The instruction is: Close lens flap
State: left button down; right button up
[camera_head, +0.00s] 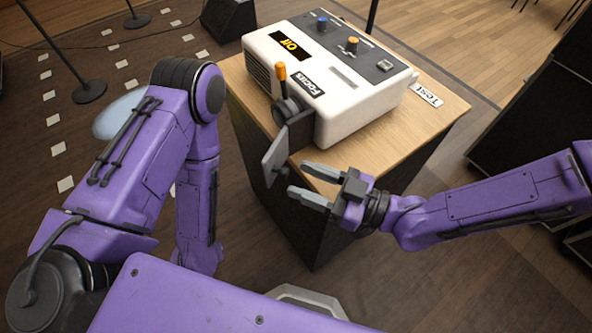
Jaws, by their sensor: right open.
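A white projector-like device (340,95) sits on a wooden-topped stand. A dark lens with an orange-tipped focus lever (281,80) sticks out of its front, next to the "FOCUS" label. The lens flap (274,156), a grey plate, hangs at the lens's front left and stands out from the dark bracket (297,132). My right gripper (306,182) is open and empty, just below and right of the flap, with its fingers pointing left; they look apart from the flap. My left arm (140,165) is bent at the left, and its gripper is not visible.
The device's top panel has blue and orange knobs. Dark cases (535,105) stand at the right. A black speaker (229,18) and microphone stand bases (89,91) are behind left.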

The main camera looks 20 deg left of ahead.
aim_at(284, 160)
jog(key=a, duration=0.2)
jog(key=shift+w+a, duration=0.2)
jog(key=shift+a, duration=0.15)
grip_shut()
